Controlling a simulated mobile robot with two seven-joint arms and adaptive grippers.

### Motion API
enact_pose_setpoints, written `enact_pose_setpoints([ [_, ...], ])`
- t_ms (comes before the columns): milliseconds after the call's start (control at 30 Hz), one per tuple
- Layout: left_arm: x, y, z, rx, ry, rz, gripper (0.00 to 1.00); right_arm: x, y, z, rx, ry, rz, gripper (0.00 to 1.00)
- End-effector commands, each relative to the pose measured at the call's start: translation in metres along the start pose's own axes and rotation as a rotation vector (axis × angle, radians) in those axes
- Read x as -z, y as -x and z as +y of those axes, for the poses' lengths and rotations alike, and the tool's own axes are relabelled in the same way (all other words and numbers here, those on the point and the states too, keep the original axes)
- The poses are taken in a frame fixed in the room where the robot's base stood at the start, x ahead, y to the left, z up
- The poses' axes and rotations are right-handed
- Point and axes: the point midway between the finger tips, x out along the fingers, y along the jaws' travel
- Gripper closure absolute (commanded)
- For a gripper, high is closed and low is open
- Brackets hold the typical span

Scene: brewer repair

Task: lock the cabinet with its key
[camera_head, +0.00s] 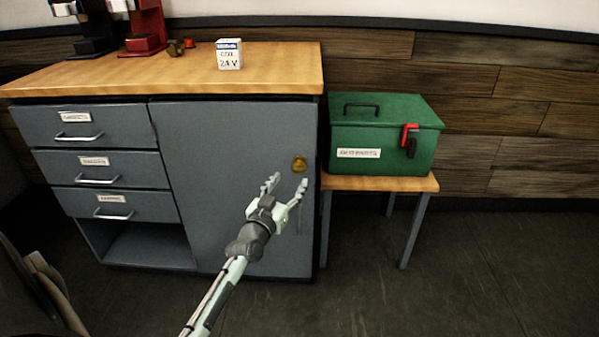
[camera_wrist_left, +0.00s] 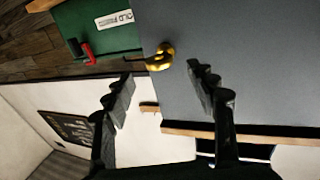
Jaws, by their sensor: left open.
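The grey cabinet (camera_head: 180,230) has a plain door (camera_head: 235,140) on its right side, which looks closed. A brass-coloured key (camera_head: 299,163) sits at the door's right edge, at the lock. In the left wrist view the key (camera_wrist_left: 160,56) shows as a gold piece on the grey door, just beyond my fingertips. My left gripper (camera_head: 288,183) is open and empty in front of the door, a little below the key in the head view. No contact with the key shows. The lock behind the key is hidden. My right gripper is not in view.
A green toolbox (camera_head: 372,168) with red and black latches stands on a small wooden table (camera_head: 420,184) right of the cabinet. A white box (camera_head: 229,55) and red and dark machines stand on the wooden top (camera_head: 180,75). The floor at right is clear.

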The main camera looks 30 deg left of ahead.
Motion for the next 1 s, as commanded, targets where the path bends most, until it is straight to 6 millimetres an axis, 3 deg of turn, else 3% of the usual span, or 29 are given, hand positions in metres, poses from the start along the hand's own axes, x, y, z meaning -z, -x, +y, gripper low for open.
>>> enact_pose_setpoints([
  [500, -0.001, -0.07, 0.001, -0.003, -0.001, -0.003, 0.43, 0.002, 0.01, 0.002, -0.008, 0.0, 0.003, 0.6],
  [867, -0.002, -0.076, 0.002, -0.004, -0.002, -0.005, 0.43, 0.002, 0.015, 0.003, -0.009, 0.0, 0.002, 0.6],
  [1000, -0.002, -0.076, 0.002, -0.004, -0.002, -0.005, 0.59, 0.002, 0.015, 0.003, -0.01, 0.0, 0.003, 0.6],
])
